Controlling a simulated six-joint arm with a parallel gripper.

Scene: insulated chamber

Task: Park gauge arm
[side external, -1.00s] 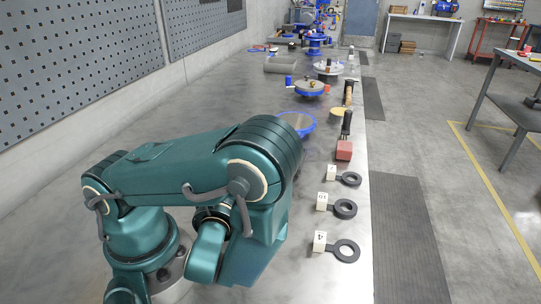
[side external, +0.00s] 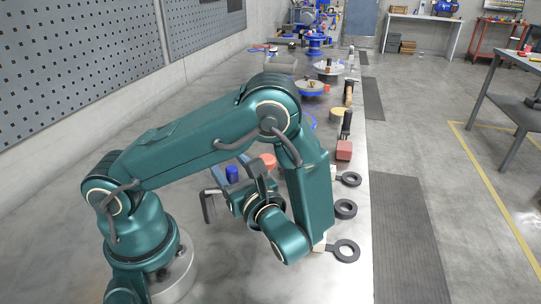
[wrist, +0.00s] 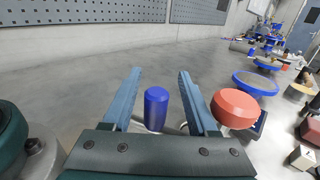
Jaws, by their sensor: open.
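My gripper (wrist: 160,74) is open, with its two blue-grey fingers pointing away from the wrist camera. It also shows in the side view (side external: 231,171), low over the bench. A blue cylindrical knob (wrist: 157,108) appears between the fingers in the wrist view, with a gap on each side. The knob also shows in the side view (side external: 232,174). An orange-red round cap (wrist: 236,108) sits just right of the right finger and shows in the side view (side external: 267,160). A thin metal rod is partly visible beneath the knob. I cannot tell for sure which part is the gauge arm.
A blue-rimmed dish (wrist: 256,84) stands beyond the cap. A red block (side external: 344,150) and black rings (side external: 346,251) with numbered white blocks line the bench's right edge. The bench left of my gripper (wrist: 60,90) is clear.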

